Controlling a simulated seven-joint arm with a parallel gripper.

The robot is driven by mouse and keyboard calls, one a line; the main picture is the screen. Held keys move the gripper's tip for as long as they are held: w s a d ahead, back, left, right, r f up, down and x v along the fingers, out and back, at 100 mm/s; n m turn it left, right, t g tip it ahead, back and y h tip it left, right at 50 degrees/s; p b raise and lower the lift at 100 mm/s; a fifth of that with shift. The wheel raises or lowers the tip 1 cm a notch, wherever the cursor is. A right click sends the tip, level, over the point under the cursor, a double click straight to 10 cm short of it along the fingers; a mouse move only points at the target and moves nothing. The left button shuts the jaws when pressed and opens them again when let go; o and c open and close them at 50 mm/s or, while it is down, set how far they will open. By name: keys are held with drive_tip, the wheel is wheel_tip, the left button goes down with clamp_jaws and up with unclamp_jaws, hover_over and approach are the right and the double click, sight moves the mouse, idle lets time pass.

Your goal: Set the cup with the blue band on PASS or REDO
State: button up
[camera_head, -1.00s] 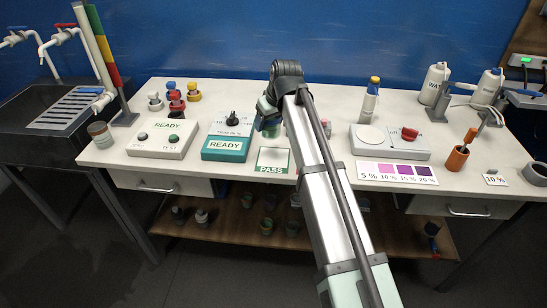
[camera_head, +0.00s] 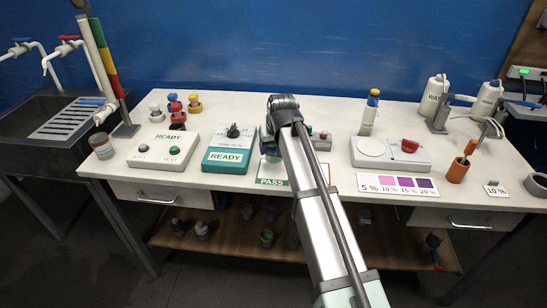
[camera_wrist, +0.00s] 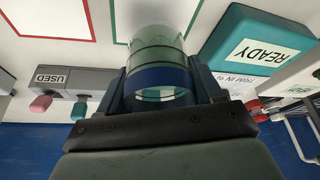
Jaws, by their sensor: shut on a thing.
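My gripper (camera_wrist: 160,85) is shut on the cup with the blue band (camera_wrist: 158,77). The cup is clear with a greenish tint, and the jaws grip it from both sides. In the head view my arm hides most of the gripper and cup. The PASS card (camera_head: 272,182), white with a green edge, lies on the bench just in front of the gripper. In the wrist view a green-edged card (camera_wrist: 125,12) shows behind the cup. A red-edged card (camera_wrist: 45,15) lies beside it; the arm mostly hides that area in the head view. I cannot tell whether the cup touches the bench.
A teal READY box (camera_head: 227,157) stands close left of the gripper, and a white READY box (camera_head: 164,150) farther left. A grey USED box (camera_wrist: 75,82) with buttons is on the other side. A balance-like device (camera_head: 390,152) and colour chart (camera_head: 398,184) are to the right.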

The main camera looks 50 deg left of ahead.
sight(274, 156)
drive_tip(key=shift+f, duration=2.15)
drive_tip(key=shift+f, duration=0.15)
drive_tip(key=o, duration=1.2)
drive_tip(key=v, duration=1.2)
drive_tip(key=shift+r, duration=0.2)
